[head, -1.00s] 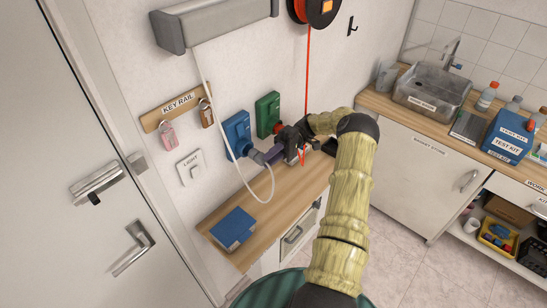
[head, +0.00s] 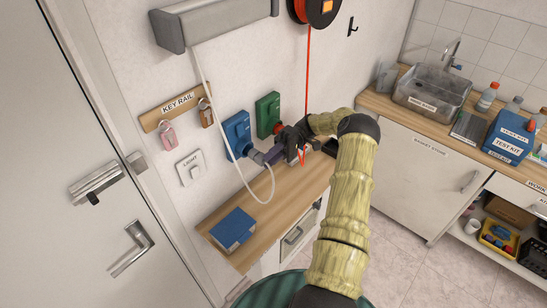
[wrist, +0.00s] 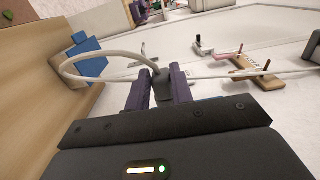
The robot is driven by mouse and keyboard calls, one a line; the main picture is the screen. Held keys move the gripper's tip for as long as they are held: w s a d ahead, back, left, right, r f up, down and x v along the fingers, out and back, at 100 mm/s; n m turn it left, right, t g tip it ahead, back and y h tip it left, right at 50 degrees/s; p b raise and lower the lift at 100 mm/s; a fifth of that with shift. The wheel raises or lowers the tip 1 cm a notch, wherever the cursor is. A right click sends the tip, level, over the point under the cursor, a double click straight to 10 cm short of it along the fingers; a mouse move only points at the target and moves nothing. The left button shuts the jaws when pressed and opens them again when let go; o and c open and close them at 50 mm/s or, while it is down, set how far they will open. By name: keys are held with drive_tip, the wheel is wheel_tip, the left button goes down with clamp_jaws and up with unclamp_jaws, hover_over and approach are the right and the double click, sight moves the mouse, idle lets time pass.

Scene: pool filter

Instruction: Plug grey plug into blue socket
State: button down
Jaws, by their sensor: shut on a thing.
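The blue socket (head: 236,132) is a blue box on the wall above the wooden counter. The grey plug (head: 258,157) is at the lower right of the blue socket, close against its front; I cannot tell whether it is seated. My gripper (head: 268,154) has purple fingers shut on the plug. In the wrist view the plug (wrist: 161,86) sits between my two fingers (wrist: 160,88). A white cable (wrist: 110,56) loops from it to the left. A little blue, likely the socket (wrist: 208,98), shows past the right finger; the plug's front end is hidden.
A green socket (head: 267,112) is on the wall right of the blue one, close to my wrist. A red cord (head: 307,75) hangs behind my arm. The white cable hangs from a grey wall unit (head: 215,22). A blue box (head: 233,229) lies on the counter (head: 262,208).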

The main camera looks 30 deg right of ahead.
drive_tip(key=shift+w+a+b, duration=0.25)
drive_tip(key=shift+w+b, duration=0.2)
drive_tip(key=shift+w, duration=0.2)
drive_tip(key=shift+s+d, duration=0.15)
drive_tip(key=shift+s, duration=0.15)
idle(0.4)
drive_tip(key=shift+b, duration=0.5)
idle(0.7)
drive_tip(key=shift+w, duration=0.3)
idle(0.6)
drive_tip(key=shift+s+b, duration=0.25)
drive_tip(key=shift+b, duration=0.05)
drive_tip(key=shift+b, duration=0.35)
idle(1.0)
drive_tip(key=shift+w, duration=0.3)
idle(0.5)
drive_tip(key=shift+s, duration=0.25)
idle(0.4)
